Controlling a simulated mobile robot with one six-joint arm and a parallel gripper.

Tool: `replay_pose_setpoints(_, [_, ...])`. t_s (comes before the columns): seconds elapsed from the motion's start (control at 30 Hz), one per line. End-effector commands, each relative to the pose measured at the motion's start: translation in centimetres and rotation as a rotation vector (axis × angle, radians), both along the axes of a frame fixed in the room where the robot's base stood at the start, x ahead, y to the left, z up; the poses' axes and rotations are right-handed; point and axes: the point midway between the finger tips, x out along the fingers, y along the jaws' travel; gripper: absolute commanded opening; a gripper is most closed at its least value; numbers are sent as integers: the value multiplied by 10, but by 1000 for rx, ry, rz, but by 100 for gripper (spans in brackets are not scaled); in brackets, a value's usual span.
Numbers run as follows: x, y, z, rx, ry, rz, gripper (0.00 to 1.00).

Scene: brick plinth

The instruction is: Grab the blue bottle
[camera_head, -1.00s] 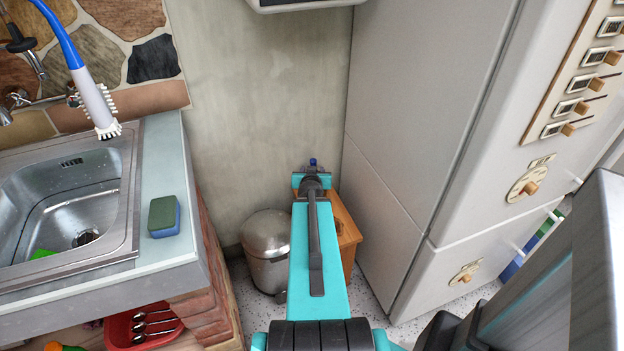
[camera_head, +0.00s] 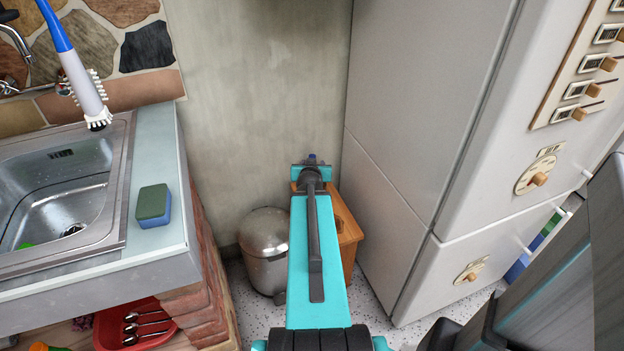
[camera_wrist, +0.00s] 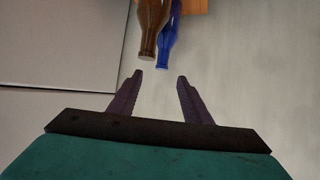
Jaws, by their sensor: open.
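The blue bottle (camera_wrist: 167,48) shows in the wrist view at the top, just ahead of and between my fingertips, beside a brown bottle (camera_wrist: 151,30) that partly covers it. My gripper (camera_wrist: 159,76) is open and empty, with both bottles beyond its fingertips. In the head view a small blue bit (camera_head: 312,158), likely the top of the blue bottle, shows just past the end of my arm. The rest of it is hidden behind my arm there.
A wooden stand (camera_head: 349,232) is behind my arm, between a metal bin (camera_head: 264,250) and the tall grey-white fridge (camera_head: 400,150). A sink counter (camera_head: 160,240) with a sponge (camera_head: 153,205) stands at left. The wall is close behind.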

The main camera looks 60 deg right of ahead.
Motion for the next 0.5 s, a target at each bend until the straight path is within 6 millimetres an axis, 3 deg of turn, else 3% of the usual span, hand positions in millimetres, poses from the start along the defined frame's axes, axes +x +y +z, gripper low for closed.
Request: replay_pose_setpoints(0.5, [4,-5,-6,1,-2,1,44])
